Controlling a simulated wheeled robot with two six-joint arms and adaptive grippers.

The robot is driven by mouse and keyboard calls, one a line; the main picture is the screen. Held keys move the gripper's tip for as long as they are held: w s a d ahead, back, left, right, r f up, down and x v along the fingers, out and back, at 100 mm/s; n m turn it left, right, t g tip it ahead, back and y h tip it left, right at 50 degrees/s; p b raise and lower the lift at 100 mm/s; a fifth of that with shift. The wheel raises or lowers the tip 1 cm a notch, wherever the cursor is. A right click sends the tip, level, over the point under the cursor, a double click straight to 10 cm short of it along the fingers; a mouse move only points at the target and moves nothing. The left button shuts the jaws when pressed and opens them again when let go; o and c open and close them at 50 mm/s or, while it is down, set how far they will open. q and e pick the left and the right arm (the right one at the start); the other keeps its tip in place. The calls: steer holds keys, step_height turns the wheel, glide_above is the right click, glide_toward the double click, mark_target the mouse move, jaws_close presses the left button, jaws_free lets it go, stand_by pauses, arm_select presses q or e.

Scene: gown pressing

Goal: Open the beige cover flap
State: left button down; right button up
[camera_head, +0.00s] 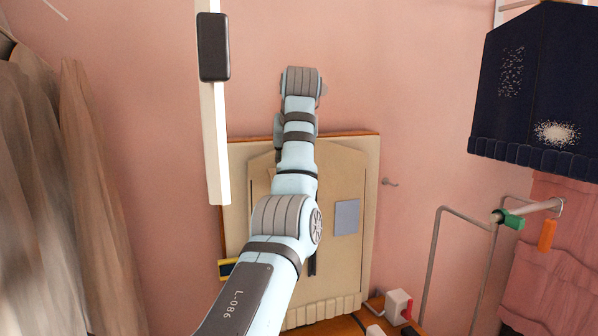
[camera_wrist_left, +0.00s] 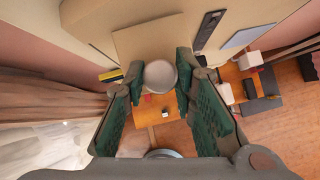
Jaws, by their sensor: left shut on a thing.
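In the left wrist view the beige panel (camera_wrist_left: 145,38) lies just beyond the fingers. My left gripper (camera_wrist_left: 160,73) has its two green-padded fingers on either side of a pale round knob (camera_wrist_left: 160,76) and is shut on it. How the knob joins the flap is hidden. In the head view the left gripper is hidden behind my arm. My right gripper is not in view.
A blue-grey rectangle (camera_head: 346,217) is on the board. A white bar with a black pad (camera_head: 213,47) hangs at upper left. Brown gowns (camera_head: 90,170) hang at left. A white box (camera_head: 398,305) is low down.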

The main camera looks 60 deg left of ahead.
arm_select(q)
steer(key=c, duration=1.3)
jaws_free()
steer(key=shift+w, duration=0.1)
